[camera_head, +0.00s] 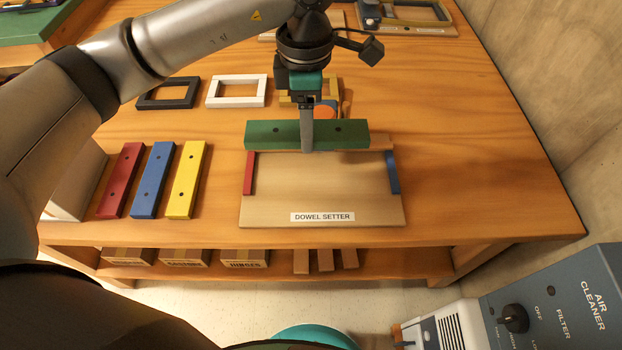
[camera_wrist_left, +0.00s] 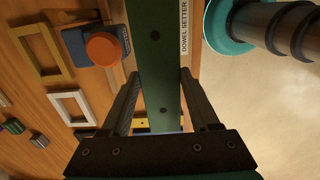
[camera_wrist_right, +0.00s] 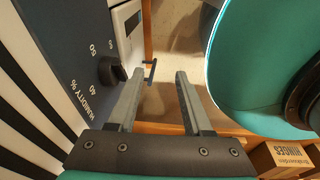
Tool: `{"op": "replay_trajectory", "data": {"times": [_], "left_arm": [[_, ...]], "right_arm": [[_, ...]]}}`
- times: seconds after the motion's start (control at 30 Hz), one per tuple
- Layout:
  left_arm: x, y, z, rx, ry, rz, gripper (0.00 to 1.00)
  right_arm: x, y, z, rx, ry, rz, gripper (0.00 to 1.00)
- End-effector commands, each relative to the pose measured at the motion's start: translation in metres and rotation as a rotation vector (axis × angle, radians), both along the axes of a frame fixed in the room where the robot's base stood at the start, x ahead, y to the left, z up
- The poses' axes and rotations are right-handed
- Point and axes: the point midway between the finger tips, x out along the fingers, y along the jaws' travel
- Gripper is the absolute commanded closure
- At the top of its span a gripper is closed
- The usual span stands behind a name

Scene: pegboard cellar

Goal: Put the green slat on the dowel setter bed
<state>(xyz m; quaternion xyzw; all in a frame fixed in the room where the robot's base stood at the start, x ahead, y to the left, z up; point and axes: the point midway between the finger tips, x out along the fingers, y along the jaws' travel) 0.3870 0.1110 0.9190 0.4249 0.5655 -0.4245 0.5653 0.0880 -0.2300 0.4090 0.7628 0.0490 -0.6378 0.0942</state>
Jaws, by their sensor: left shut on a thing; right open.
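The green slat (camera_head: 346,132) is a long bar with two dark holes, lying crosswise in the head view over the back part of the dowel setter bed (camera_head: 320,185). My left gripper (camera_head: 307,146) is shut on the green slat near its middle. The left wrist view also shows the slat (camera_wrist_left: 158,60) between the fingers (camera_wrist_left: 158,108). Whether it touches the bed or hangs just above it, I cannot tell. The bed is a pale wooden board with a red block at its left and a blue block at its right. My right gripper (camera_wrist_right: 153,95) is open and empty.
Red (camera_head: 121,181), blue (camera_head: 152,181) and yellow (camera_head: 187,181) slats lie left of the bed. Black (camera_head: 168,93) and white (camera_head: 237,91) frames lie behind. An orange knob (camera_head: 324,111) stands behind the green slat. The bench is clear right of the bed.

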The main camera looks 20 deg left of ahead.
Motion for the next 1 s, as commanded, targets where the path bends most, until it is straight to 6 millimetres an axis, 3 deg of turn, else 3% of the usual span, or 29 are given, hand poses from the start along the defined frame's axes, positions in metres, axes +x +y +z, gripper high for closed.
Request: {"op": "replay_trajectory", "data": {"times": [0.1,0.2,0.4,1.0], "left_arm": [[-0.002,0.0,-0.038,0.0,0.006,-0.001,0.98],[-0.001,0.0,-0.065,0.001,0.006,0.0,0.98],[-0.001,0.0,-0.104,0.0,0.002,-0.001,0.98],[-0.001,0.0,-0.163,-0.001,0.002,-0.003,0.98]], "right_arm": [[-0.002,-0.001,-0.011,-0.001,0.002,-0.003,0.5],[0.017,-0.005,-0.012,-0.005,-0.026,-0.005,0.5],[0.038,0.011,-0.008,0.009,-0.028,-0.003,0.5],[0.067,0.033,0.006,0.027,-0.029,-0.003,0.5]]}}
